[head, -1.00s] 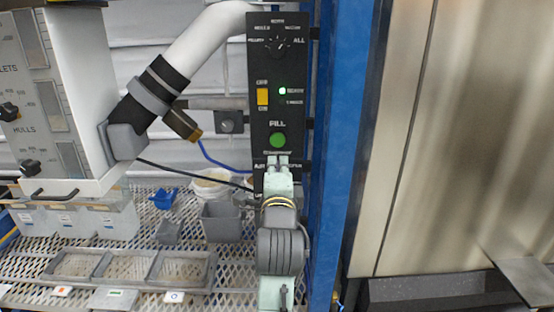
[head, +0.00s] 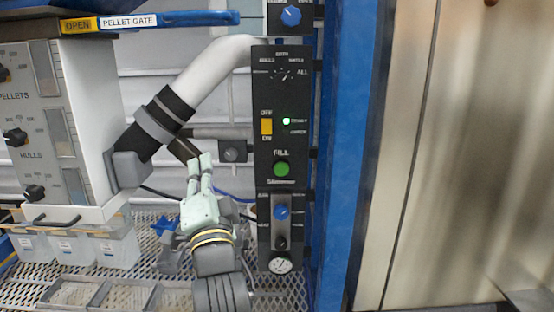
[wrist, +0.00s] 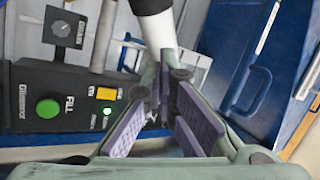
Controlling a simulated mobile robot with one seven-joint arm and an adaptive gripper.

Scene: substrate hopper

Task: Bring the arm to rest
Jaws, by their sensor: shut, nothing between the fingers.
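My gripper (head: 199,166) is raised in front of the hopper's pipework, left of the black control panel (head: 265,146). Its pale green fingers point up and hold nothing. In the wrist view the purple finger pads (wrist: 160,112) meet near the tips, with the panel and its green FILL button (wrist: 47,108) to the left. The gripper appears apart from the panel. In the head view the green button (head: 281,169) is uncovered, and a small light (head: 286,121) on the panel glows.
A white pipe (head: 213,66) with a black sleeve runs behind the gripper. The white hopper box (head: 92,110) stands at the left. Grey trays (head: 127,296) lie on the mesh shelf below. A blue post (head: 342,150) stands right of the panel.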

